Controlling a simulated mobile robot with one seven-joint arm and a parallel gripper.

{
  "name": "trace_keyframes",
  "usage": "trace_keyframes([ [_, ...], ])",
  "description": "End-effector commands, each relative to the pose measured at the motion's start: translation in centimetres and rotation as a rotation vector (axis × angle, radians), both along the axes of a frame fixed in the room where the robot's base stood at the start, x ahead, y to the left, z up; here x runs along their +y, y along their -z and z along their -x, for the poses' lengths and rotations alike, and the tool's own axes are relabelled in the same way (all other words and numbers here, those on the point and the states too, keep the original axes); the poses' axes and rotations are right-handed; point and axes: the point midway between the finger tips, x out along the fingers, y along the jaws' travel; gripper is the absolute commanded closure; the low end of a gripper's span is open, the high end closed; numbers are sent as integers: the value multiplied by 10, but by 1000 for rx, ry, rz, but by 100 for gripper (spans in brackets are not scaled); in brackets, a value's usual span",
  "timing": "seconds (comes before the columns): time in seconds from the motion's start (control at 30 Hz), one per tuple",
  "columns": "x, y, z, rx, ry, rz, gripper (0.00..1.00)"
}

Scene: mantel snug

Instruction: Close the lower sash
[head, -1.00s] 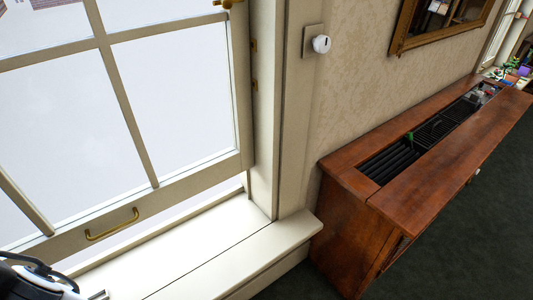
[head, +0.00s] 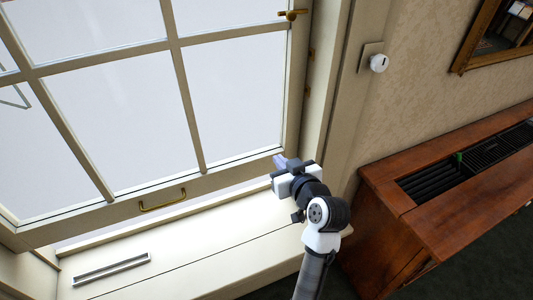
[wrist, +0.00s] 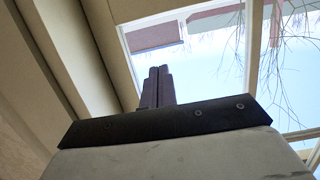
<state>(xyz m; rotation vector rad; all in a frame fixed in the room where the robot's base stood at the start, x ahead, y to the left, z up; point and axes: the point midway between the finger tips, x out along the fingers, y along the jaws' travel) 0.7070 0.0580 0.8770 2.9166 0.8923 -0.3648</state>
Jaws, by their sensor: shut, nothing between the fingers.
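The lower sash (head: 115,212) is a cream frame with several panes. It stands slightly raised, with a narrow gap between its bottom rail and the sill (head: 190,248). A brass pull handle (head: 162,201) sits on its bottom rail. My gripper (head: 280,160) is in front of the sash's lower right corner, to the right of the handle, and is empty. In the wrist view the fingers (wrist: 157,87) are together, pointing up towards the glass and frame. I cannot tell whether they touch the sash.
A metal vent slot (head: 111,269) lies in the sill. A brass fitting (head: 292,14) is at the upper right of the sash. A white round knob (head: 379,63) is on the wall. A wooden cabinet (head: 450,220) with a dark grille stands at the right.

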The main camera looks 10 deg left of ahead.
Motion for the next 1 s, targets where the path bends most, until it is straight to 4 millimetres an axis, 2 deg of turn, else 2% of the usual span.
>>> trace_keyframes([
  [0.17,17,3,-21,0,-5,1,100],
  [0.5,56,20,-79,-2,-4,1,100],
  [0.6,53,41,-77,3,0,0,100],
  [0.7,53,52,-77,1,-1,-1,100],
  [1.0,53,62,-77,-4,-1,1,100],
])
